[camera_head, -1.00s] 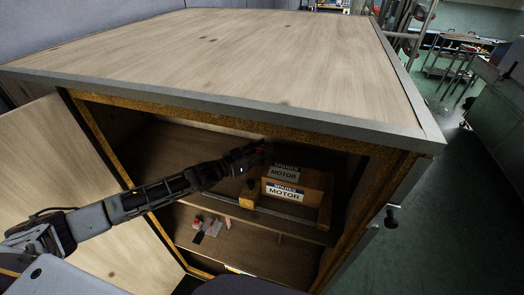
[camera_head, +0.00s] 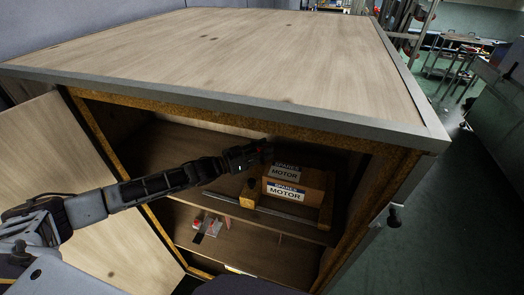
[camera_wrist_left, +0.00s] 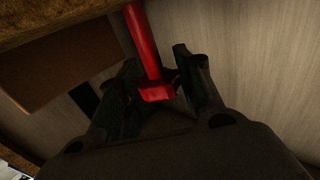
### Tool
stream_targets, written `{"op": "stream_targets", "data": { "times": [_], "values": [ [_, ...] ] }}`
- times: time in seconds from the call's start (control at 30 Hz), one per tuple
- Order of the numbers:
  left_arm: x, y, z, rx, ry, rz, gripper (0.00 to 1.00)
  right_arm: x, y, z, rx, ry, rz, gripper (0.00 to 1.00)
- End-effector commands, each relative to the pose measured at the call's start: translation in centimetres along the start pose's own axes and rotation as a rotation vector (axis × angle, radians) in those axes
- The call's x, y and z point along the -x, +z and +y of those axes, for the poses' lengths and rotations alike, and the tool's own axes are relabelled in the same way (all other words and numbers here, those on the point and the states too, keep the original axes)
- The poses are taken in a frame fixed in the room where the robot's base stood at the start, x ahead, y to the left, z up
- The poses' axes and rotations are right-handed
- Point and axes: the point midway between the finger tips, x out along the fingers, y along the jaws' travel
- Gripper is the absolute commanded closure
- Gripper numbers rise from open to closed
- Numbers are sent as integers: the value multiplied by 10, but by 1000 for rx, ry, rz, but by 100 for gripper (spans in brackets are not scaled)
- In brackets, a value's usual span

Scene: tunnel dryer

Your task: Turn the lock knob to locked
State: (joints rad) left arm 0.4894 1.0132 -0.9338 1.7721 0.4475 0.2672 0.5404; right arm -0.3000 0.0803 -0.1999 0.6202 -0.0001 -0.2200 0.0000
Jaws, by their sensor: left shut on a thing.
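My left gripper (camera_head: 264,152) reaches into the dim inside of a wooden cabinet, under the top edge of its opening. In the left wrist view a red bar-shaped piece (camera_wrist_left: 147,45) with a wider end lies between the two dark fingers (camera_wrist_left: 158,75). The fingers are shut on it. My right gripper is not in view.
The cabinet top (camera_head: 240,60) overhangs my left arm. An open door panel (camera_head: 60,180) stands at left. Boxes labelled MOTOR (camera_head: 285,193) sit on the shelf beside the gripper. Small red and white items (camera_head: 208,226) lie lower. A black knob (camera_head: 394,216) is outside at right.

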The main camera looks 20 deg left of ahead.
Motion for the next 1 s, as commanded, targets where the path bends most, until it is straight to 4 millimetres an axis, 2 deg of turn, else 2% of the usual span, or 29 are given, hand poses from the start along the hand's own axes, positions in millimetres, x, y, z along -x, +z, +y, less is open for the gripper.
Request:
{"op": "stream_targets", "data": {
  "times": [0.73, 0.77, 0.9, 1.0],
  "values": [
    [2, -2, 0, 3, 53, 1, 88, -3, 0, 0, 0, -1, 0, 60],
    [2, -2, 0, 2, 52, 1, 62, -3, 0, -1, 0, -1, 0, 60],
    [2, -1, -1, 2, 51, -1, 44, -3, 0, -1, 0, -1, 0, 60],
    [2, -1, -1, 2, 50, -2, 43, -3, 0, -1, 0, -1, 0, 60]
  ]
}}
